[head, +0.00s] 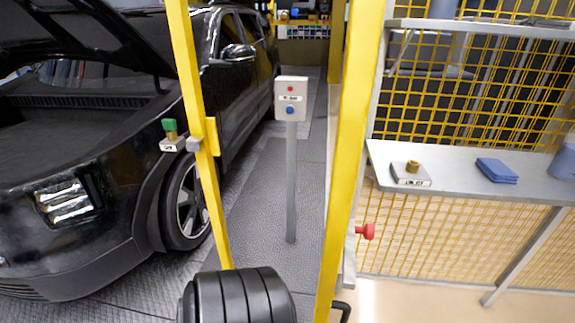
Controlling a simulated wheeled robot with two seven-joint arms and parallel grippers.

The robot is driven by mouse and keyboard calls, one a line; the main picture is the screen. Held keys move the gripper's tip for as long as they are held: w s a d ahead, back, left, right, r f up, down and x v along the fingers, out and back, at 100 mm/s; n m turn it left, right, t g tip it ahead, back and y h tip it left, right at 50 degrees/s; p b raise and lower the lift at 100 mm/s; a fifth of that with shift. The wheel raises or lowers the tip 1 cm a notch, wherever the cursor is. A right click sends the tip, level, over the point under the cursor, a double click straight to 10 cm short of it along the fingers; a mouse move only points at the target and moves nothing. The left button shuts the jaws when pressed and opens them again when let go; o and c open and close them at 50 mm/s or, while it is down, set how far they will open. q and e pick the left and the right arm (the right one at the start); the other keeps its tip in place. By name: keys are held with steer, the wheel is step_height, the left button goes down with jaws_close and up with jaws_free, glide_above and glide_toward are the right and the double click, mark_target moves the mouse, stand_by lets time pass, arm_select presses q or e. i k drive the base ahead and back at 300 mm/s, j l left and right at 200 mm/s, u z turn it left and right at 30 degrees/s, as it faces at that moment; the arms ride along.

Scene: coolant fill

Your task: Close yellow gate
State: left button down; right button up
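Two tall yellow uprights stand in front of me: a slim left one (196,110) with a yellow and grey latch-like bracket (203,138), and a wider right one (345,150). The space between them is open, with no panel across it. I cannot tell which upright belongs to the yellow gate and which to its fixed frame. A red knob (368,232) sticks out to the right of the wide upright. A dark handle-like piece (343,310) shows low beside it. Neither of my grippers is in view.
A black car (70,190) with raised hood stands left. A grey post carries a button box (291,98) beyond the opening. A shelf (455,180) against yellow mesh at right holds blue cloths (497,170) and a small labelled block (410,180).

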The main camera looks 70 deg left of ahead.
mark_target(365, 18)
steer(key=i+u, duration=0.15)
steer(key=u, duration=0.3)
steer(key=i+l+u, duration=0.1)
steer(key=u, duration=0.3)
steer(key=i+l+u, duration=0.1)
steer(key=u, duration=0.35)
steer(key=i+l+u, duration=0.15)
steer(key=u, duration=0.25)
steer(key=l+u, duration=0.15)
steer(key=u, duration=0.3)
steer(key=i+l+u, duration=0.1)
steer(key=u, duration=0.3)
steer(key=l, duration=0.1)
